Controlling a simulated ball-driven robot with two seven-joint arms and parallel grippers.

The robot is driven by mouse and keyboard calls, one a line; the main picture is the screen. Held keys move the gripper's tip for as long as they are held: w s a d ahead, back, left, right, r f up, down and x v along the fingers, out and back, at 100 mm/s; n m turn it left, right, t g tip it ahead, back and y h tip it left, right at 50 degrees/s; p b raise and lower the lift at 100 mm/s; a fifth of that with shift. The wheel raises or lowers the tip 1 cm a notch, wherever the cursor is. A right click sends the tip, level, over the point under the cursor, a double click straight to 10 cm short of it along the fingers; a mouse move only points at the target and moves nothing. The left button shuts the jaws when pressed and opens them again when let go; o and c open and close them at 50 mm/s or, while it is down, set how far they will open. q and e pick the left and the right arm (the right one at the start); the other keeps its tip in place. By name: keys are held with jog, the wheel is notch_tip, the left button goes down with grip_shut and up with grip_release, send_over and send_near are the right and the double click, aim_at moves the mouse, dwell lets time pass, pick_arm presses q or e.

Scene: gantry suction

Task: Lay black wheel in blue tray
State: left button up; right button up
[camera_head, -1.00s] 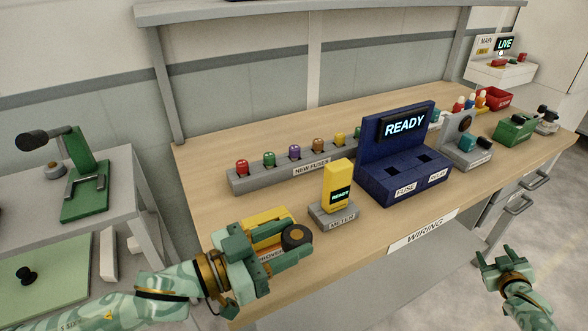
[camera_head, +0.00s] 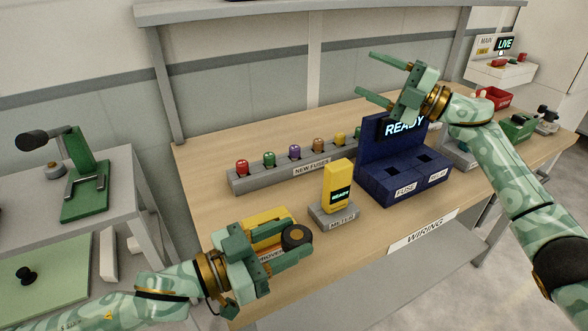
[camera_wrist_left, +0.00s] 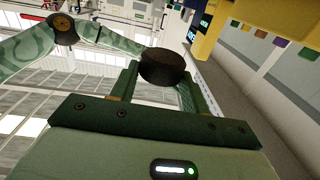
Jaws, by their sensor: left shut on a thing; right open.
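My left gripper (camera_head: 290,246) is shut on the black wheel (camera_head: 296,236), which has a brown-orange hub. It holds the wheel over the bench's front edge, beside a yellow tray. In the left wrist view the dark wheel (camera_wrist_left: 166,67) sits between the two fingertips. My right gripper (camera_head: 367,74) is open and empty, its fingers pointing left, in front of the top of the dark blue READY station. I cannot make out a blue tray in either view; the dark blue station (camera_head: 376,160) has slots marked FUSE and RELAY.
A yellow tray (camera_head: 270,220) lies partly hidden behind my left gripper. A yellow meter (camera_head: 337,188) stands to the right of the wheel. A grey rack (camera_head: 240,181) of several coloured fuses lies behind. A red bin (camera_head: 497,98) is far right. Wood between the rack and tray is clear.

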jog(key=s+a+r+n+g+h, duration=0.1)
jog(key=s+a+r+n+g, duration=0.2)
jog(key=s+a+n+g, duration=0.6)
jog(key=n+h, duration=0.7)
jog(key=h, duration=1)
send_over(294, 235)
notch_tip(294, 235, down, 8)
jog(key=shift+h, duration=0.3)
notch_tip(294, 235, down, 11)
jog(key=shift+r, duration=0.2)
jog(key=shift+f, duration=0.5)
jog(key=shift+c, duration=0.4)
